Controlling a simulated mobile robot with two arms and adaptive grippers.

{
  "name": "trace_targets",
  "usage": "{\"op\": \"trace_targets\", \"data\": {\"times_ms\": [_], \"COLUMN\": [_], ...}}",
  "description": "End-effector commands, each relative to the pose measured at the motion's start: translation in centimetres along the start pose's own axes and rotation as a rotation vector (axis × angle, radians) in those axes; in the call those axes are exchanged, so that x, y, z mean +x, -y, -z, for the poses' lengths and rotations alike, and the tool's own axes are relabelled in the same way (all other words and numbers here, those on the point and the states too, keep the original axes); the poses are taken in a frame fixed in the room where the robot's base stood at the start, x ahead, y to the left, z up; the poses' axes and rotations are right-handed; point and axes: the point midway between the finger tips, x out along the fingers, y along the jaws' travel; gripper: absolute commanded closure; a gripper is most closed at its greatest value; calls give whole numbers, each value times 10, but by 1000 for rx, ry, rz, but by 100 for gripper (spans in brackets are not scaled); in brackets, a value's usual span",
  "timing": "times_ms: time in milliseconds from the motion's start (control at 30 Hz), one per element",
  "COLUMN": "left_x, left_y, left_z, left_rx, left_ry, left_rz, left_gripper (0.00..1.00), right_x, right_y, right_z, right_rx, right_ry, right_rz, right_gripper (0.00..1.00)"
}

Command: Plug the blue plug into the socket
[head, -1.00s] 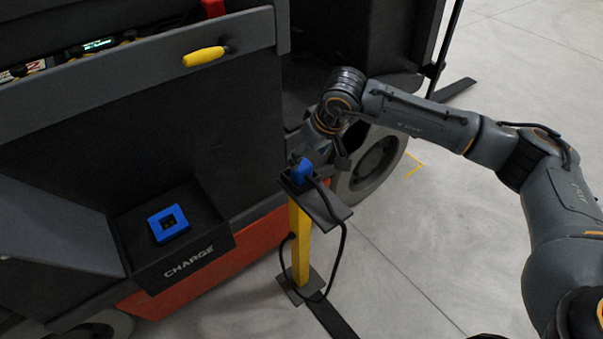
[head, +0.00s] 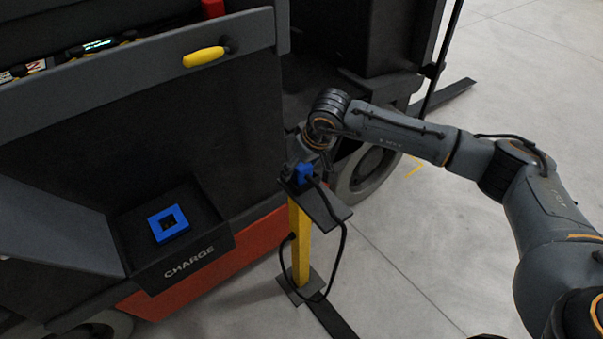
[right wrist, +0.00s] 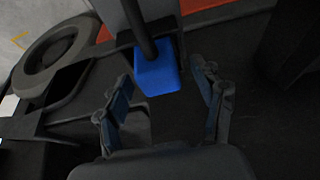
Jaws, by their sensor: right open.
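The blue plug (head: 304,175) sits on the dark holder on top of a yellow post, its black cable looping down beside the post. The blue-framed socket (head: 168,224) is in the dark recess marked CHARGE at left. My right gripper (head: 299,170) is at the plug's far side, largely hidden by the holder and plug in the head view. In the right wrist view the plug (right wrist: 157,72) shows ahead, between and beyond the two spread fingers of my right gripper (right wrist: 165,105); nothing is clasped. My left gripper is not in view.
The yellow post (head: 299,245) stands on a dark floor plate (head: 290,287). The holder's flat shelf (head: 330,205) juts out right of the plug. A raised grey flap (head: 50,228) lies left of the socket. A vehicle wheel (head: 370,170) is behind the post. Open floor lies at right.

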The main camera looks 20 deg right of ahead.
Motion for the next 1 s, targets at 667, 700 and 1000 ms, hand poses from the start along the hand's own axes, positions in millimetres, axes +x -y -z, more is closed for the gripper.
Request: {"op": "trace_targets", "data": {"times_ms": [667, 700, 1000], "left_x": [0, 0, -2], "left_y": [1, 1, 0], "left_z": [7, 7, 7], "left_rx": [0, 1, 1], "left_ry": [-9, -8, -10], "left_rz": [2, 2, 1], "left_gripper": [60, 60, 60], "right_x": [-4, -7, -50], "right_y": [0, 0, 8], "right_z": [2, 3, 10], "right_rx": [0, 0, -4], "right_ry": [-2, -2, -5], "right_rz": [0, -1, 0], "right_gripper": [87, 87, 87]}}
